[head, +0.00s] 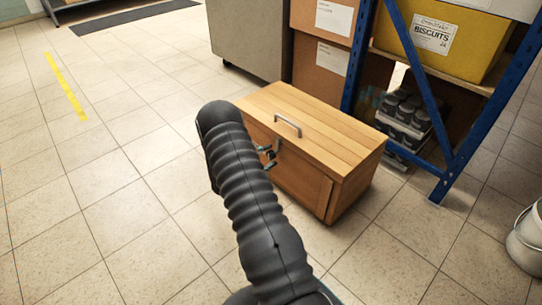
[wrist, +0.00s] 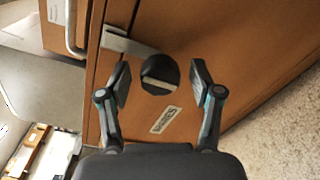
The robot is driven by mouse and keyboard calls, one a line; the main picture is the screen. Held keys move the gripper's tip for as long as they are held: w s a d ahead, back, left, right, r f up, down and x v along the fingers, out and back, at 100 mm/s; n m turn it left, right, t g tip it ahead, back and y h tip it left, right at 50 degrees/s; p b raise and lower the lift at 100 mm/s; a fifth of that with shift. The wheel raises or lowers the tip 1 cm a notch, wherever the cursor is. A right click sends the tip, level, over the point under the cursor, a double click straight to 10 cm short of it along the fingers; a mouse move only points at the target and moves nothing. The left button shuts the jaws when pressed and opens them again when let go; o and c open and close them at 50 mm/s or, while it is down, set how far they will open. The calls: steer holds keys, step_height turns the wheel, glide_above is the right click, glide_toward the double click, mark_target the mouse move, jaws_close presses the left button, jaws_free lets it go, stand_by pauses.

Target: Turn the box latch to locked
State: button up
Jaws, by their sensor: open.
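The wooden box (head: 335,130) stands on the tiled floor, lid closed, with a metal handle (head: 288,125) on top. In the wrist view its front panel (wrist: 225,35) fills much of the picture. The box latch is a round dark knob (wrist: 159,70) with a pale bar across it, beside a metal bracket (wrist: 125,43). A small label (wrist: 164,120), too small to read, is below the knob. My gripper (wrist: 161,84) is open, one finger on each side of the knob, with gaps visible. In the head view my arm hides the latch; part of my gripper (head: 267,156) shows at the box front.
A blue-framed shelf (head: 430,90) with a yellow biscuits bin (head: 432,45) and dark jars (head: 405,108) stands right of the box. Cardboard boxes (head: 318,70) and a grey cabinet (head: 250,40) are behind. A bucket (head: 527,240) is at far right. The left floor is clear.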

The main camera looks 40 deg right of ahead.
steer(key=a, duration=1)
steer(key=shift+s+a+r, duration=0.25)
steer(key=shift+s+a, duration=0.15)
steer(key=shift+s, duration=0.05)
steer(key=a+r+p, duration=0.2)
steer(key=a+r, duration=0.5)
steer(key=a, duration=0.3)
steer(key=shift+s, duration=0.4)
